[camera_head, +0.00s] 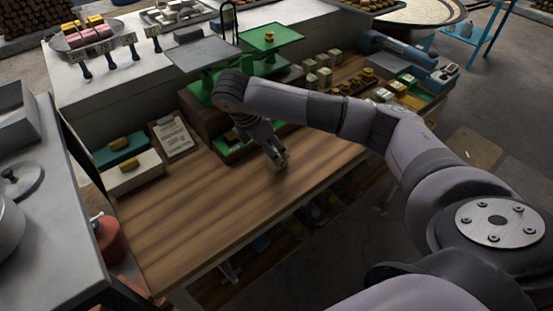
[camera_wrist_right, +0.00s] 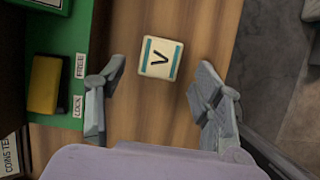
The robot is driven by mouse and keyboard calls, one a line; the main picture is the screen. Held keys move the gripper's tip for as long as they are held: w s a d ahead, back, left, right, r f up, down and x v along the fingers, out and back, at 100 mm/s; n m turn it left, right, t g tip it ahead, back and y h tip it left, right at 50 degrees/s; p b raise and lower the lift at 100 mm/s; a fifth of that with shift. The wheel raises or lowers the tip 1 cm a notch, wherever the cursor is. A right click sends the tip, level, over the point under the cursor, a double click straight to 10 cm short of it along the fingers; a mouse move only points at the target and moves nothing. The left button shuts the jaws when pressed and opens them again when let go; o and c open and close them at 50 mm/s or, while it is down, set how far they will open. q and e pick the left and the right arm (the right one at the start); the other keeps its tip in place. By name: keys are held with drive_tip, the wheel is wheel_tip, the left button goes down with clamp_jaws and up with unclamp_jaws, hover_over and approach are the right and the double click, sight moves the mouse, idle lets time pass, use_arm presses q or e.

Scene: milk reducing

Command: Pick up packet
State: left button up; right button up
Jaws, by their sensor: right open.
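A small cream packet (camera_wrist_right: 160,57) with teal edge bands and a dark V-like mark lies on the wooden counter in the right wrist view. My right gripper (camera_wrist_right: 160,78) is open, with one finger on each side of the packet and a gap to both. In the head view my right gripper (camera_head: 279,161) points down low over the wooden counter (camera_head: 215,205). The packet cannot be made out there, hidden by the gripper. My left gripper is not in view.
A green tray (camera_wrist_right: 72,35) with a yellow block (camera_wrist_right: 45,84) and labels is close left of the gripper. A balance scale (camera_head: 270,38), a clipboard (camera_head: 172,138) and a white box with a yellow block (camera_head: 132,173) stand around. The front counter is clear.

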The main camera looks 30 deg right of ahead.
drive_tip(key=shift+d+f, duration=0.15)
drive_tip(key=shift+f, duration=0.15)
drive_tip(key=p+x, duration=0.2)
drive_tip(key=x, duration=0.2)
drive_tip(key=shift+d+f+p, duration=0.1)
drive_tip(key=shift+f+p, duration=0.2)
drive_tip(key=shift+p, duration=0.05)
drive_tip(key=shift+d+f, duration=0.1)
drive_tip(key=shift+f, duration=0.3)
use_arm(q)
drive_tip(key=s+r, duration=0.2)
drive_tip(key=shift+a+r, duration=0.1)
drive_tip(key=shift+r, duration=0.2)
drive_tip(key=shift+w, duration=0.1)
use_arm(e)
drive_tip(key=shift+c, duration=0.2)
drive_tip(key=shift+c, duration=1.3)
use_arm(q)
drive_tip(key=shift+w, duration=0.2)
use_arm(e)
drive_tip(key=c, duration=1)
drive_tip(key=shift+w+r, duration=0.1)
drive_tip(key=shift+r, duration=0.05)
